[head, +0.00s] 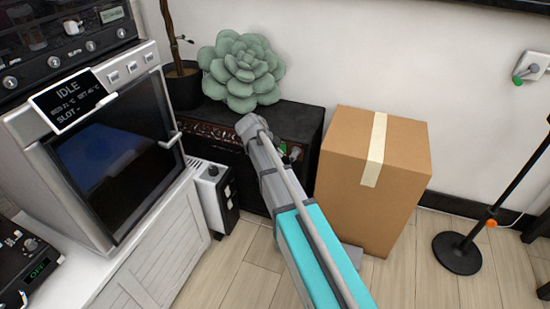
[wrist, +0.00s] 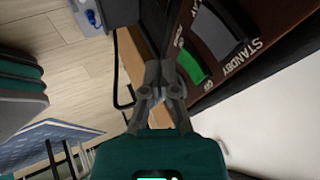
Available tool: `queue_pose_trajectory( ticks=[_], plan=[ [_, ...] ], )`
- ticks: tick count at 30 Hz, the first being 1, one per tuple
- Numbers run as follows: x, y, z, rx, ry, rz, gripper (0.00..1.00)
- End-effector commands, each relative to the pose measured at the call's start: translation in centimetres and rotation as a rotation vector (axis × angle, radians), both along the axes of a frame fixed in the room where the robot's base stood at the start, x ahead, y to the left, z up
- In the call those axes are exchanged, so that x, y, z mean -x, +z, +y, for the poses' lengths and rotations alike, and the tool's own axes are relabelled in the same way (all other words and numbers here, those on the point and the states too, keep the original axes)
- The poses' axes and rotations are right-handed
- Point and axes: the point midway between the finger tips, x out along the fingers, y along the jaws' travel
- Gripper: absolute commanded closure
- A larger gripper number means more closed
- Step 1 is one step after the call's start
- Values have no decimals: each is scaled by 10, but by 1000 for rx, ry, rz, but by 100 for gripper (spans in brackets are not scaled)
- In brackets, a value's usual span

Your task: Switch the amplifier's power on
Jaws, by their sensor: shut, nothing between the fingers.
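The amplifier (head: 305,118) is a dark box against the wall, with a big green succulent on top and my arm across part of its front. In the wrist view its brown panel (wrist: 262,22) shows close up, with a green rocker switch (wrist: 193,68) and a dark grey switch (wrist: 220,35). White lettering reads "STANDBY" beside the dark switch; other labels are partly cut off. My gripper (wrist: 158,92) is shut and empty, its fingertips just left of the green switch in the picture. I cannot tell whether they touch it.
A cardboard box (head: 385,170) stands close right of the amplifier. A small white and black unit (head: 212,190) stands on the floor at its left. A white cabinet (head: 160,250) carries a machine reading "IDLE" (head: 70,95). A black-based stand (head: 458,253) is at the right.

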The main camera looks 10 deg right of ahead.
Motion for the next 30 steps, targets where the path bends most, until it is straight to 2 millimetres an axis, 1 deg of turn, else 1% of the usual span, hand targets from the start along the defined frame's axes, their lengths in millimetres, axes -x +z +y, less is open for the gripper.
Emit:
queue_pose_trajectory(
  ticks=[1, 6, 18, 24, 30],
  plan=[
    [-5, -1, -2, 0, 0, 0, 100],
    [-10, -1, -5, 0, 1, 1, 100],
    [-10, -1, -6, 0, 0, 0, 100],
    [-11, -3, -16, 9, -12, -16, 100],
    [-11, -2, -12, 9, -7, -16, 100]
  ],
)
